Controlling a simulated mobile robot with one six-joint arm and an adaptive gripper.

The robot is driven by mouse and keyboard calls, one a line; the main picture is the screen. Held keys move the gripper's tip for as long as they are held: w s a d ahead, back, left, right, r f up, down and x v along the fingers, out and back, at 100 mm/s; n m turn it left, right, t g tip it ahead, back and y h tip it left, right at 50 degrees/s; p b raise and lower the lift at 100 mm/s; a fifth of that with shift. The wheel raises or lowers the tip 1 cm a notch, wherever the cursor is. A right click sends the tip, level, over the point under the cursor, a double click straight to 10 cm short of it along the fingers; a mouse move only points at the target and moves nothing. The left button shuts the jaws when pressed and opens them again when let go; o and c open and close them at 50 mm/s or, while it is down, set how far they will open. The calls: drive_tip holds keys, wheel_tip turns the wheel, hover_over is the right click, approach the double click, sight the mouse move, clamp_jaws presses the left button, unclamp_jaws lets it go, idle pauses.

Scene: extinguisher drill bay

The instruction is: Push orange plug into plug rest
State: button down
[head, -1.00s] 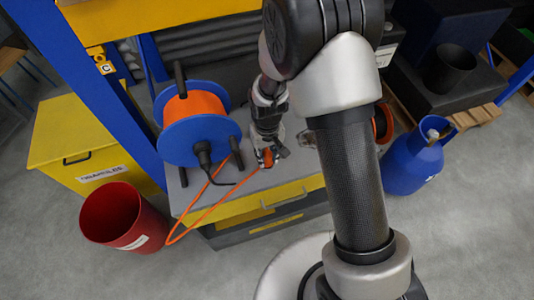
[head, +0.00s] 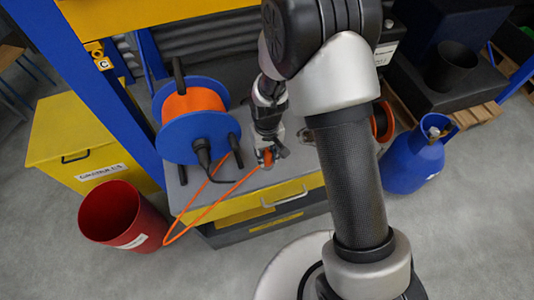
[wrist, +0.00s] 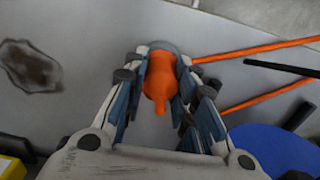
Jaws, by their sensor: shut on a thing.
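My gripper (head: 266,156) is shut on the orange plug (head: 266,158), low over the grey bench top near its front edge. In the wrist view the orange plug (wrist: 160,78) sits between the two fingers of my gripper (wrist: 162,85), with an orange cable (wrist: 245,52) running off to the right. A grey round rim shows at the plug's far end; I cannot tell whether it is the plug rest or part of the plug. The plug rest is not clearly seen.
A blue cable reel (head: 200,138) with orange cable stands left of my gripper, and it shows in the wrist view (wrist: 270,150). A black plug (head: 202,148) hangs at its front. A red bin (head: 120,215) and a blue gas cylinder (head: 415,155) stand on the floor.

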drive_tip(key=shift+f, duration=0.2)
idle(0.3)
drive_tip(key=c, duration=1.2)
unclamp_jaws()
drive_tip(key=shift+r, duration=0.1)
drive_tip(key=shift+r+p, duration=3.1)
drive_tip(key=shift+r, duration=1.35)
drive_tip(key=shift+r, duration=0.1)
